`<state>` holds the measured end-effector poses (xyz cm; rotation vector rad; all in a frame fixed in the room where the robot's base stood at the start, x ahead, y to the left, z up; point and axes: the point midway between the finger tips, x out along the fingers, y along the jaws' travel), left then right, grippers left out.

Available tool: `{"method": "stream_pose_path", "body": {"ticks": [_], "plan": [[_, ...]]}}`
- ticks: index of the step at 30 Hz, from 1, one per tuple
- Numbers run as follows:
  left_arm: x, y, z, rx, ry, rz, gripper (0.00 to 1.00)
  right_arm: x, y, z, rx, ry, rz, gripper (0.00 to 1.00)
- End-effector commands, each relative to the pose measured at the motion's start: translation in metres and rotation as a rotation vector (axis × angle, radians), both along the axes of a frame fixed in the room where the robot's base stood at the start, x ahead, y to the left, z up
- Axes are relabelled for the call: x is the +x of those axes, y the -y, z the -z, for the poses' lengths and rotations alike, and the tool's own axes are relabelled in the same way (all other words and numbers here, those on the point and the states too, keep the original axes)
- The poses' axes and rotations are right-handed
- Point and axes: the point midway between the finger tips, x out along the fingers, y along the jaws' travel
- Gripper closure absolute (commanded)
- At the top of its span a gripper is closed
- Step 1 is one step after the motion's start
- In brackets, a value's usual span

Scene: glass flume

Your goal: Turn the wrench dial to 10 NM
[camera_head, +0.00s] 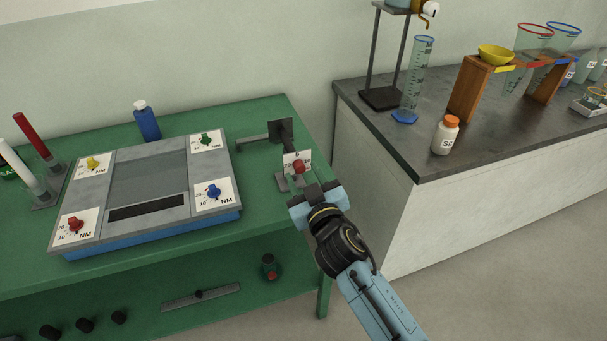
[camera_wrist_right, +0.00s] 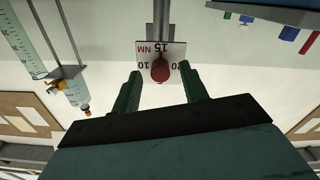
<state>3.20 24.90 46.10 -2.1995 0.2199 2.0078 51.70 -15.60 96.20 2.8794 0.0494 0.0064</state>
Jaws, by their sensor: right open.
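The wrench dial is a round red knob (camera_head: 299,167) on a small white plate (camera_head: 289,157) held by a grey metal stand at the right end of the green table. The right wrist view shows the knob (camera_wrist_right: 160,70) end-on, with 10, 15, 20 and NM printed on the plate (camera_wrist_right: 146,48). I cannot make out a pointer or its setting. My right gripper (camera_head: 299,183) is in front of the dial. In the wrist view its green fingers (camera_wrist_right: 160,82) are apart, one on each side of the knob, with gaps visible. My left gripper is not in view.
A grey panel (camera_head: 148,165) with red, yellow, green and blue knobs lies on the green table (camera_head: 262,112) to the left. A blue bottle (camera_head: 146,124) stands behind it. A dark-topped bench (camera_head: 400,145) with glassware is at the right, beyond a gap.

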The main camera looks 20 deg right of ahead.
Motion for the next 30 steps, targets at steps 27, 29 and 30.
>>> {"method": "stream_pose_path", "body": {"ticks": [27, 29, 30], "plan": [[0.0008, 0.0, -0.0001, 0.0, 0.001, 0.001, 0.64, 0.0082, -0.0001, -0.0001, -0.006, 0.0, 0.0, 1.0], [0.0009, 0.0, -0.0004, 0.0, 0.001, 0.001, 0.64, 0.0082, -0.0001, -0.0001, -0.015, 0.001, 0.0, 1.0], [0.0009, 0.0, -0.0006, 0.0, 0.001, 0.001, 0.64, 0.0082, -0.0001, -0.0001, -0.024, 0.001, 0.0, 1.0]]}}
